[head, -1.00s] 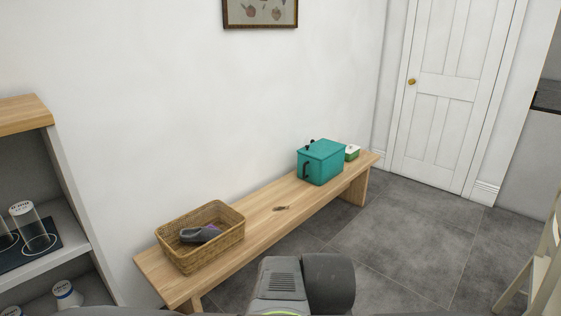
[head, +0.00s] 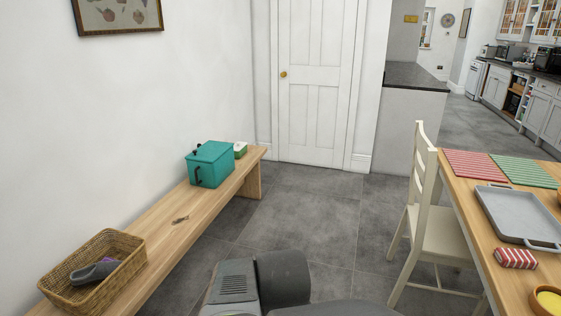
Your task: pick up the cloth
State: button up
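A red-and-white striped folded item (head: 516,258), which looks like the cloth, lies on the wooden table (head: 484,230) at the right of the head view. It is in front of a grey tray. My gripper is not in view; only part of my arm shows at the bottom middle.
A cream chair (head: 437,225) stands at the table's left side. The table holds a grey tray (head: 512,220), a red striped mat (head: 474,164), a green striped mat (head: 525,171) and a yellow bowl (head: 546,302). A bench (head: 165,222) with a basket (head: 77,291) and teal box (head: 210,164) lines the left wall. Grey floor between is clear.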

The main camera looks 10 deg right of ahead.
aim_at(514, 258)
jog(key=z, duration=1.85)
jog(key=i+j+z, duration=0.1)
jog(key=i+z, duration=0.25)
jog(key=i, duration=0.15)
jog(key=i+j, duration=0.15)
jog(key=i, duration=0.35)
jog(key=i+j, duration=0.2)
jog(key=i, duration=0.35)
